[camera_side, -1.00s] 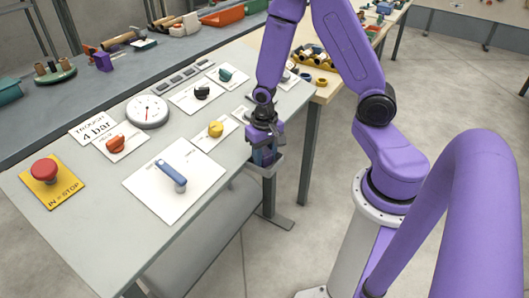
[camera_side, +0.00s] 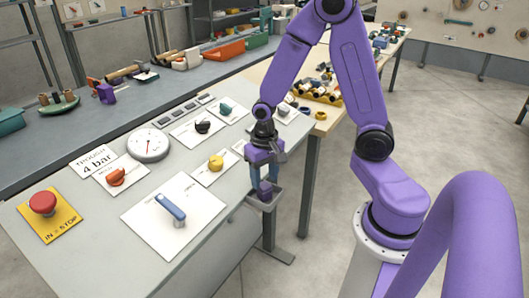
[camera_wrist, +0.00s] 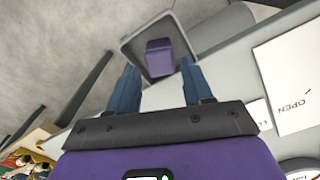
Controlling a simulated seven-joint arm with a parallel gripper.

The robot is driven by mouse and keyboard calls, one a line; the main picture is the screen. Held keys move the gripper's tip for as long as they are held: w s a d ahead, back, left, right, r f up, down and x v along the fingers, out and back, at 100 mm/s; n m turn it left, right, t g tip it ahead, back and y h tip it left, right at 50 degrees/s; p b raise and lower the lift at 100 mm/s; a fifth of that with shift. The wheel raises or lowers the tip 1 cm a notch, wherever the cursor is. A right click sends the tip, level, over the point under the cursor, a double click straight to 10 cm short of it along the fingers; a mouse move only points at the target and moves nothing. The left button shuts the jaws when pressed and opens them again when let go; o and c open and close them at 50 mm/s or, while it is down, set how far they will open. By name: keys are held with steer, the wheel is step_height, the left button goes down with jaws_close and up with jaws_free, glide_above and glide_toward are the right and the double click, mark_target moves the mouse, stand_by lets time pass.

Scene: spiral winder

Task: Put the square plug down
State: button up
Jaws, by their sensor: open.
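The square plug is a small purple block (camera_wrist: 160,62) that stands in the grey open tray (camera_wrist: 128,46) in the wrist view. In the side view the plug (camera_side: 264,188) shows low in the tray (camera_side: 279,194) at the panel's right edge. My gripper (camera_wrist: 161,84) has its two blue fingers spread apart, with nothing between the tips. In the side view my gripper (camera_side: 264,180) points down just above the tray, around or slightly above the plug. Whether a finger touches the plug cannot be told.
The sloping grey panel beside the tray carries a blue lever (camera_side: 170,207), a yellow knob (camera_side: 216,163), a gauge (camera_side: 149,144) and a red stop button (camera_side: 43,203). A wooden table with a yellow rack (camera_side: 318,92) stands behind. Open floor lies right of the tray.

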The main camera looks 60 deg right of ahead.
mark_target(264, 184)
step_height(264, 184, up, 8)
steer(key=s+a+r+n, duration=0.2)
steer(key=s+a+n, duration=0.2)
steer(key=s+n, duration=0.4)
steer(key=s+a+r+n, duration=0.2)
steer(key=s+a+n, duration=0.2)
steer(key=s+n, duration=0.5)
steer(key=shift+s+a, duration=0.15)
steer(key=shift+s, duration=0.1)
stand_by(0.8)
